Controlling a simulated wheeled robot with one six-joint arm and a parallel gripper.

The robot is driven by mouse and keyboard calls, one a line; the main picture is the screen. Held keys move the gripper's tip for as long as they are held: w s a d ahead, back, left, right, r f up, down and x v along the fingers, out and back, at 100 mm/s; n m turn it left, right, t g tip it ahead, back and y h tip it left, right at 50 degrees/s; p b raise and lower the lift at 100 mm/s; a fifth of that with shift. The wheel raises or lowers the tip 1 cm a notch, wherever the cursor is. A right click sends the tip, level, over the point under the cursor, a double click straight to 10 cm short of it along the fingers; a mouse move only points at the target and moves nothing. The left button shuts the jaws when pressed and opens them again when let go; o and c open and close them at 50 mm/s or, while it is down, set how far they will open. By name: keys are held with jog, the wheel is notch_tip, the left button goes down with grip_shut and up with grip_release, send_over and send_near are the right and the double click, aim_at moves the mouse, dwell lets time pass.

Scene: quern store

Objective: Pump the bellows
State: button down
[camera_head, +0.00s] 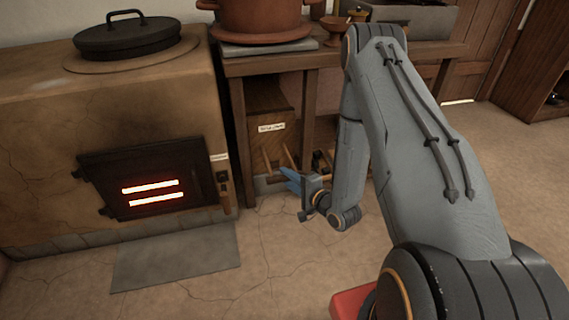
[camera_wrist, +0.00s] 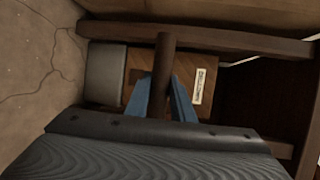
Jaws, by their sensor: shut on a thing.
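The bellows (camera_head: 266,108) is a brown wooden body with a small white label, under the wooden table beside the stove. In the wrist view its labelled wooden face (camera_wrist: 206,68) lies ahead, partly hidden by my fingers. My gripper (camera_head: 288,180), with blue fingers, is low in front of the bellows. In the wrist view my gripper (camera_wrist: 167,98) is shut on a brown wooden rod, the bellows handle (camera_wrist: 164,62), which rises between the two fingers. How the handle joins the bellows is hidden.
The clay stove (camera_head: 60,140) stands left, its dark door (camera_head: 150,172) showing glowing slots. A grey slab (camera_head: 175,262) lies before it. The table (camera_head: 330,55) holds a terracotta pot (camera_head: 262,18) and a small bowl (camera_head: 335,27); its legs flank the bellows.

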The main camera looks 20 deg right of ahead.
jog(key=shift+s+d+p, duration=0.1)
jog(key=shift+s+p, duration=0.2)
jog(key=shift+s, duration=0.6)
jog(key=c, duration=1.5)
grip_release()
jog(key=shift+c, duration=0.2)
jog(key=p+v, duration=0.3)
jog(key=v, duration=0.4)
jog(key=shift+s, duration=0.3)
jog(key=shift+d+r, duration=0.1)
